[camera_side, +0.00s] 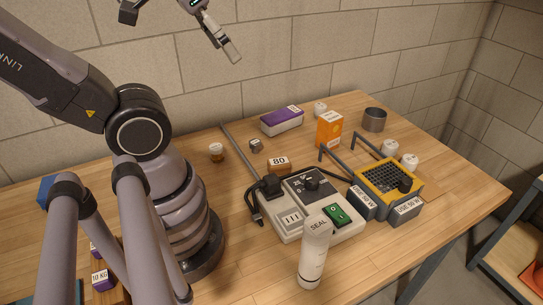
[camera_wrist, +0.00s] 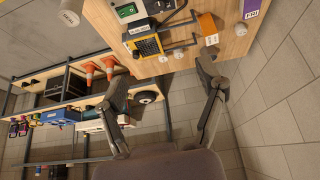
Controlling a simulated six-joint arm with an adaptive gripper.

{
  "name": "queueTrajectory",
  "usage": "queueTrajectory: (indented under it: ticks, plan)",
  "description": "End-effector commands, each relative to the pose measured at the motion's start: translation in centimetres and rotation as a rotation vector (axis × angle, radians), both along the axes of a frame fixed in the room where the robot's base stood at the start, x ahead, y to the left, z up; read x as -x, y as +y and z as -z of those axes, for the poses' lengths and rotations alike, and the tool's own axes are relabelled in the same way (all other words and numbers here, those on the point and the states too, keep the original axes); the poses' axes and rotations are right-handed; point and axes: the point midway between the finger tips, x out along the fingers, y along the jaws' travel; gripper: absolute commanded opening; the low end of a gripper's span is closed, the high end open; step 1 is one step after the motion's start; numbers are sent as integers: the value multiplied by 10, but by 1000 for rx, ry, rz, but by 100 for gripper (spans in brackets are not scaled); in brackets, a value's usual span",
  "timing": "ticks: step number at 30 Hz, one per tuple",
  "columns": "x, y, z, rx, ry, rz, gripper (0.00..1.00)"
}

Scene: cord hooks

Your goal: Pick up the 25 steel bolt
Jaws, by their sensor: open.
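I cannot make out a bolt marked 25 in either view. A small grey metallic block (camera_side: 256,145) stands on the wooden table near the back, but its marking is too small to read. My gripper is high above the table's back left in the side view, partly cut off by the top edge. In the wrist view my gripper (camera_wrist: 163,74) has its two fingers spread wide, with nothing between them. It is well apart from everything on the table.
Shelves (camera_wrist: 65,140) show in the wrist view.

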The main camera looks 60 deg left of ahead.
Motion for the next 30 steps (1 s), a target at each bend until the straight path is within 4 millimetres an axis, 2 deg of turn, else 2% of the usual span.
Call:
queueTrajectory:
  ticks: [4, 7, 17, 23, 26, 30]
  plan:
    - [-3, 6, 6, -31, 48, -2, 71]
    - [-9, 20, 21, -115, 167, -1, 71]
    - [-38, 107, 81, -613, 754, 112, 71]
    - [-70, 151, 118, -931, 1027, 299, 71]
    - [-90, 168, 143, -1080, 1126, 432, 71]
    - [-117, 183, 191, -1268, 1212, 661, 71]
